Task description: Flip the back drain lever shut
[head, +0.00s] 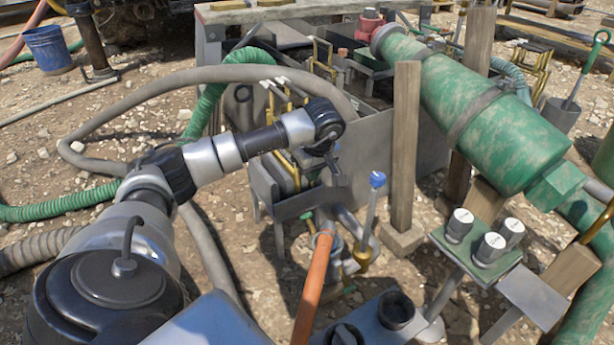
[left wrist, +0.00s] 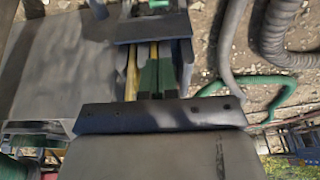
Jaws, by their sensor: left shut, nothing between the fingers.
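My left gripper (head: 338,178) points down over the near end of the grey mud tank (head: 420,135). It is shut, with nothing held. A lever with a blue knob (head: 377,180) stands upright just right of the gripper, apart from it, above pipe fittings. An orange bar (head: 314,285) slopes toward me from the same fittings. I cannot tell which of these, if either, is the back drain lever. In the left wrist view, yellow bars (left wrist: 132,75) and green strips show between dark metal plates (left wrist: 160,115); no lever is clear there. My right gripper is not in view.
A wooden post (head: 405,145) stands right of the blue-knobbed lever. A large green cylinder (head: 480,110) lies behind it. A small table with several white-topped canisters (head: 490,248) is at right. Grey and green hoses (head: 232,75) loop around the left side.

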